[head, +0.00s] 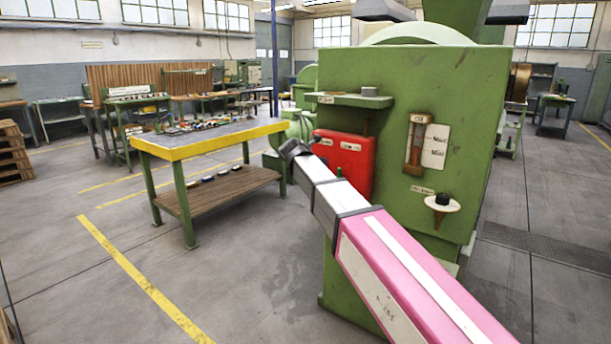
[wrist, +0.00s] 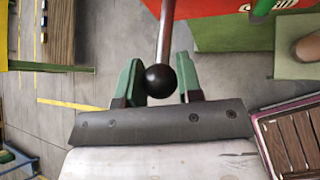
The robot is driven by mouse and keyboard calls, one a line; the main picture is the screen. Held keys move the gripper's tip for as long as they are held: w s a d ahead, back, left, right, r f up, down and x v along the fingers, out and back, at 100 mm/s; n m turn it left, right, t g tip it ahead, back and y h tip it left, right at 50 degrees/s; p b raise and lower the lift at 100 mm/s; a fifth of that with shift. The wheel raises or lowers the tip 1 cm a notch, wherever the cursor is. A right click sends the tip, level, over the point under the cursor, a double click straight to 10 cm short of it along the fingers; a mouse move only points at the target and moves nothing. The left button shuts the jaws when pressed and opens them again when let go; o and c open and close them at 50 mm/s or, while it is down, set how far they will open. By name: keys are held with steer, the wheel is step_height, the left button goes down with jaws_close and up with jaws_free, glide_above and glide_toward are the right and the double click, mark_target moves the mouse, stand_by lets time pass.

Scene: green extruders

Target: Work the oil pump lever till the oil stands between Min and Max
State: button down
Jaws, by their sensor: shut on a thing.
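In the wrist view my gripper (wrist: 159,66) has its two green fingers on either side of the black ball knob (wrist: 158,81) of the lever, shut on it. The lever's thin brown rod (wrist: 165,35) runs up from the knob. In the head view my pink and grey arm reaches to the front of the green machine (head: 455,95); the knob and fingers cannot be made out there. The oil sight glass (head: 415,146) is on the machine's face, beside a white plate (head: 435,146) with Min and Max marks. The oil level is too small to read.
A red box (head: 357,150) is on the machine's face behind my arm. A small round shelf with a black knob (head: 442,200) juts out below the glass. A yellow-edged workbench (head: 185,152) with small parts stands to the left. The floor in front of it is clear.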

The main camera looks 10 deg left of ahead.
steer(key=shift+w+r+g, duration=0.15)
steer(key=shift+r+g, duration=0.25)
steer(key=shift+r, duration=0.1)
steer(key=shift+w+d+r, duration=0.1)
steer(key=shift+w+r, duration=0.1)
steer(key=shift+r, duration=0.3)
steer(key=c, duration=0.8)
jaws_free()
steer(key=v, duration=1.1)
steer(key=shift+d, duration=0.15)
steer(key=shift+w, duration=0.1)
